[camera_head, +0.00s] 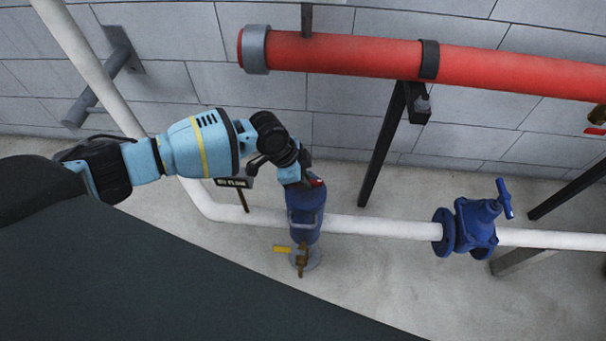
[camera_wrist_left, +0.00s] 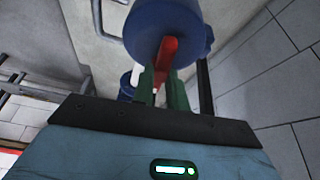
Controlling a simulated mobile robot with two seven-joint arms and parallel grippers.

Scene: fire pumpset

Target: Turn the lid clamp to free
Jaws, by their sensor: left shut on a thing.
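The lid clamp is a red bar on top of the blue strainer-like body (camera_head: 304,218) in the white pipe. In the head view only a small red part of the clamp (camera_head: 318,183) shows beside my gripper. My left gripper (camera_head: 306,182) reaches in from the left at the top of the blue body. In the left wrist view, the red clamp (camera_wrist_left: 167,50) lies between the fingers of my left gripper (camera_wrist_left: 163,80), which is shut on it. The blue body (camera_wrist_left: 165,20) is right behind the clamp. My right gripper is not in view.
A blue valve (camera_head: 474,228) with a handle sits further right on the white pipe (camera_head: 385,228). A yellow-handled small tap (camera_head: 300,255) is below the blue body. A red pipe (camera_head: 350,57) runs along the wall above a black support (camera_head: 381,145).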

